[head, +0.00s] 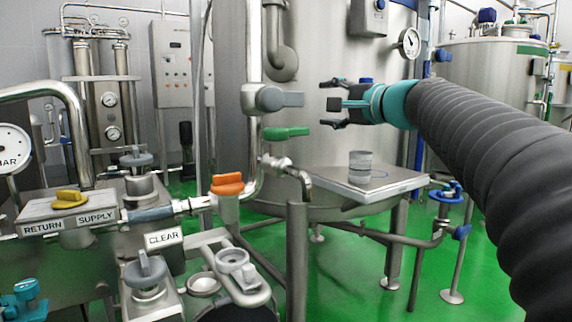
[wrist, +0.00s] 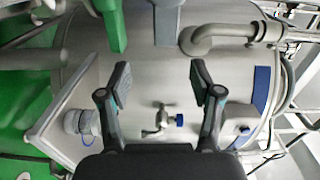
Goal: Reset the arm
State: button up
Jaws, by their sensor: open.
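My gripper (head: 335,104) is at the end of my grey ribbed arm, in front of the large steel tank (head: 235,120) in the head view. Its jaws are spread, with nothing between them. It also shows open in the wrist view (wrist: 162,80), with a small tap with a blue part (wrist: 161,122) visible beyond the fingers. A steel cup (head: 360,167) stands upright on a square plate (head: 388,188) below my gripper, apart from it. The cup also appears at the left of the wrist view (wrist: 80,122).
A green-handled valve (head: 286,133) and a grey-handled valve (head: 270,98) stick out left of my gripper. A gauge (head: 409,42) is on the tank above it. An orange-handled valve (head: 227,185) and a yellow knob (head: 70,198) are at lower left.

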jog(key=s+d+f+n+g+h+p, duration=0.1)
jog(key=s+f+n+g+h, duration=0.15)
jog(key=f, duration=0.85)
jog(key=s+f+n+g+h, duration=0.2)
jog(key=s+f+g, duration=0.2)
jog(key=f, duration=0.6)
jog(key=s+f+n+g+h+p, duration=0.1)
jog(key=s+f+n+p, duration=0.1)
jog(key=s, duration=0.6)
jog(key=s+f+n+g+h+p, duration=0.1)
jog(key=s+f+n+h+p, duration=0.1)
jog(key=s+f, duration=0.3)
jog(key=s+d+f+n+g+h+p, duration=0.1)
jog(key=s+f+n+p, duration=0.2)
jog(key=s, duration=0.9)
jog(key=shift+s+f+p, duration=0.2)
jog(key=shift+f+p, duration=0.35)
jog(key=shift+f, duration=0.05)
